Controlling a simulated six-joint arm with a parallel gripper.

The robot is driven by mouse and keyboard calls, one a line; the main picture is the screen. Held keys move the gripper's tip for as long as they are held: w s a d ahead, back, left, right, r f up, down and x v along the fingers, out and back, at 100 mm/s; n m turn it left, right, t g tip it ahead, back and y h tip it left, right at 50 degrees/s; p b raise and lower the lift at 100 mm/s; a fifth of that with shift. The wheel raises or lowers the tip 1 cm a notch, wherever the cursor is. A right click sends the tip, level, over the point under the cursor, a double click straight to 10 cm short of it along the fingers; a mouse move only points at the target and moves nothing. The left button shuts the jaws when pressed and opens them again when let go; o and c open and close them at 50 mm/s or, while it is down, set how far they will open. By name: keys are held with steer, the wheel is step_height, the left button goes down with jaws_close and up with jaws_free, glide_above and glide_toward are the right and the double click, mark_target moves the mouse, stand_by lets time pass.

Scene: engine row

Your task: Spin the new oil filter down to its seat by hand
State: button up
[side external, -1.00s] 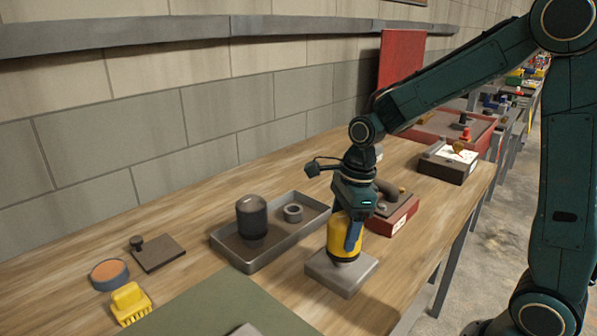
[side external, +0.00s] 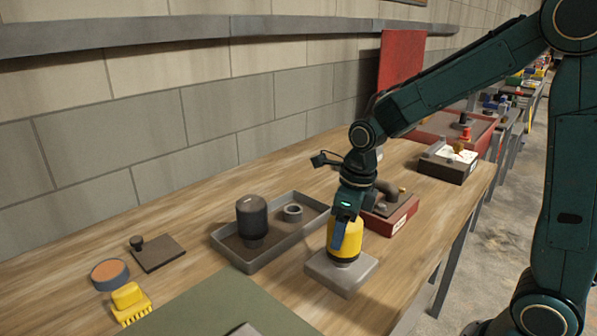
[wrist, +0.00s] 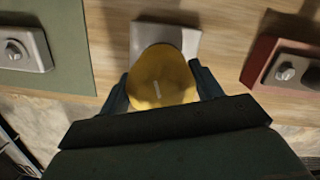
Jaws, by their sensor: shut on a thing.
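The new oil filter is a yellow canister (side external: 348,238) standing upright over a grey metal block (side external: 341,277) on the bench. In the wrist view its round yellow top (wrist: 163,78) fills the middle, with the grey block (wrist: 190,42) showing beyond it. My gripper (side external: 345,232) points down and is shut on the filter, one finger on each side. In the wrist view the fingers (wrist: 160,90) press the yellow sides. The contact between the filter's base and the block is too small to judge for any gap.
A grey tray (side external: 226,255) left of the block holds a dark canister (side external: 252,217) and a ring (side external: 292,212). A red block with a pipe (side external: 390,214) stands close behind. A green mat (side external: 215,312), yellow brush (side external: 131,303) and round tin (side external: 109,273) lie front left.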

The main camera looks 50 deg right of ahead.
steer(key=o, duration=1.3)
steer(key=shift+r, duration=0.1)
steer(key=r, duration=0.4)
steer(key=s+r, duration=0.1)
steer(key=r, duration=0.4)
steer(key=s+r, duration=0.1)
steer(key=r, duration=0.3)
steer(key=shift+d+r, duration=0.25)
steer(key=shift+d, duration=0.1)
